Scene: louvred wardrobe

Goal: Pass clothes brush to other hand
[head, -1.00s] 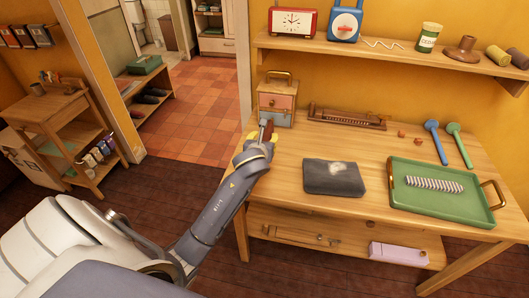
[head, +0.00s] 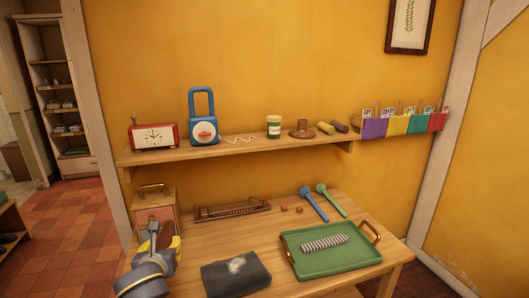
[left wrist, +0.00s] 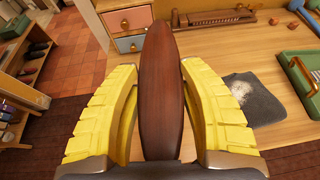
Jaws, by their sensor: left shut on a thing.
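The clothes brush shows in the left wrist view as a long, dark brown wooden body (left wrist: 161,85) between the yellow fingers of my left gripper (left wrist: 161,100). Any bristles are hidden. My right gripper is in neither view.
The wooden table (head: 225,235) holds a drawer box (head: 153,205), a dark cloth (head: 235,275) with a pale patch, a green tray (head: 300,268) with a striped roll, and blue and green spoon-shaped tools.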

